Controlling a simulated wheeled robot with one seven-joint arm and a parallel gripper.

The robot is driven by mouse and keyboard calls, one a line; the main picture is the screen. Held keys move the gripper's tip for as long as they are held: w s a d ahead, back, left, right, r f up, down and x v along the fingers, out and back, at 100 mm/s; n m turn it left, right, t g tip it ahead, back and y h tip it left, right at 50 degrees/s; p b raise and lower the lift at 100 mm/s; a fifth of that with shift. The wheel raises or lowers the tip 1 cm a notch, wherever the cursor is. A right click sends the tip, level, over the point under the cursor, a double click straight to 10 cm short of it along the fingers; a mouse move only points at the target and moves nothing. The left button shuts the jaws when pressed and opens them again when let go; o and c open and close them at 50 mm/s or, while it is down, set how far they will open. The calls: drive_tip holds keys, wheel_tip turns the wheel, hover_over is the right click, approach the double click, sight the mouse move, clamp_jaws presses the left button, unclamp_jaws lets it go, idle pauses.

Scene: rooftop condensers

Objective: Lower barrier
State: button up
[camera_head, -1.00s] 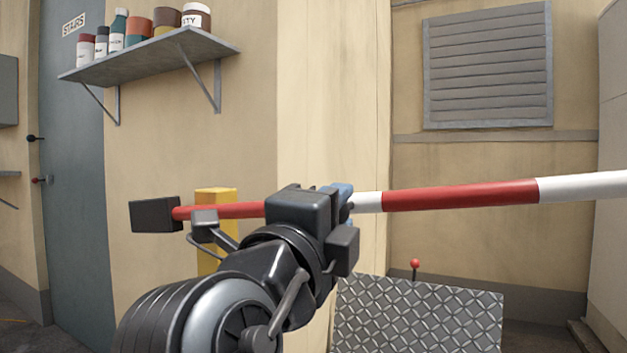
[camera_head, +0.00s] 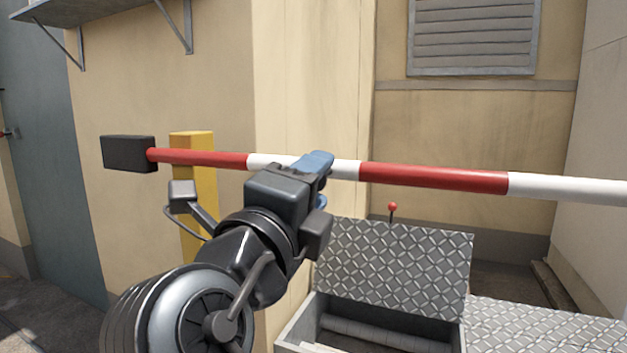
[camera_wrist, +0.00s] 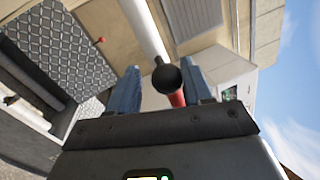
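The red and white barrier pole (camera_head: 433,177) runs across the head view, sloping slightly down to the right. A black block (camera_head: 128,153) is on its left end, by a yellow post (camera_head: 199,150). My gripper (camera_head: 321,183) is at the pole's middle, its blue fingers overlapping the pole's near side in the head view. In the wrist view, the fingers of my gripper (camera_wrist: 161,85) stand apart, with a round black knob (camera_wrist: 166,79) between them and the pole (camera_wrist: 143,27) behind it. Narrow gaps show beside the knob. The pole's far right end is out of the head view.
A box with a raised diamond-plate lid (camera_head: 395,265) stands open below the pole. A red-tipped rod (camera_head: 392,209) shows behind the lid. A shelf (camera_head: 90,12) and grey door (camera_head: 38,170) are at left, and a louvre (camera_head: 473,38) is on the wall.

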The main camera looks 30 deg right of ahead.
drive_tip(key=shift+o, duration=1)
drive_tip(key=shift+s+a, duration=0.1)
drive_tip(key=shift+a, duration=0.05)
drive_tip(key=p+v, duration=0.1)
drive_tip(key=v, duration=0.6)
drive_tip(key=shift+a, duration=0.2)
drive_tip(key=shift+s+f, duration=0.1)
